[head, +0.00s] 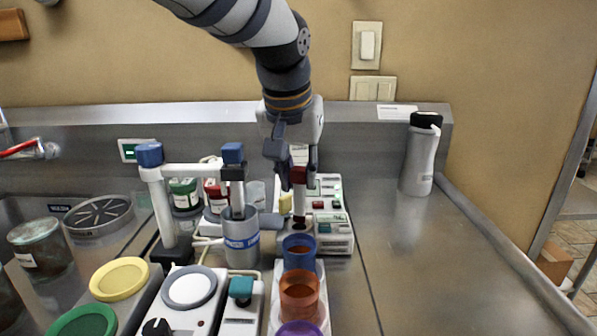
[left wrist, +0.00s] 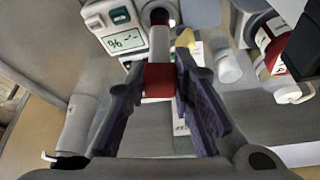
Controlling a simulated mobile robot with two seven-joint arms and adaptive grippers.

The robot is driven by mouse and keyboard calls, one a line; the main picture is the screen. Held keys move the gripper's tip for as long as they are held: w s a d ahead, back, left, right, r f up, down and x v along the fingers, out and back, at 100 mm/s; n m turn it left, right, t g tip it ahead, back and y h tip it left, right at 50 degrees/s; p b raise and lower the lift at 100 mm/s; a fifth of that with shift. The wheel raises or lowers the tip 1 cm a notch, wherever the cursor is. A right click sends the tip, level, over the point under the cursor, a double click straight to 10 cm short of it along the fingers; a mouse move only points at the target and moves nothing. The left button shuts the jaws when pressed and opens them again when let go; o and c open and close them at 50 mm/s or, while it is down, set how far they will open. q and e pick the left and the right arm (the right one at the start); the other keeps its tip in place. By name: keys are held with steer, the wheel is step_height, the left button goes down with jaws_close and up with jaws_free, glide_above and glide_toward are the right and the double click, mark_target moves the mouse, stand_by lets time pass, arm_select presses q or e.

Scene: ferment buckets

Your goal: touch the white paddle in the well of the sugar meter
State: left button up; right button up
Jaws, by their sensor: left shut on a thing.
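My left gripper (head: 297,165) is shut on a red-collared white stick (head: 299,202). In the left wrist view, its red collar (left wrist: 158,80) sits between the fingers, and a white shaft leads to a dark red tip (left wrist: 158,17). The stick points down, with its tip at or just above the dark round well of a white meter (head: 340,246). I cannot tell whether they touch. That meter, which appears to be the sugar meter, shows a lit display in the left wrist view (left wrist: 125,40). I cannot make out a separate white paddle in the well. My right gripper is not in view.
Blue (head: 299,247), orange (head: 299,292) and purple cups stand in a row in front. A grey cylinder (head: 241,243) and a blue-capped stand (head: 160,205) are to the left. A grey bottle (head: 420,160) stands at the back right. The right counter is largely clear.

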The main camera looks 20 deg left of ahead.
arm_select(q)
steer(key=shift+f, duration=0.5)
stand_by(0.7)
steer(key=shift+r, duration=0.1)
stand_by(0.4)
steer(key=shift+r, duration=2.95)
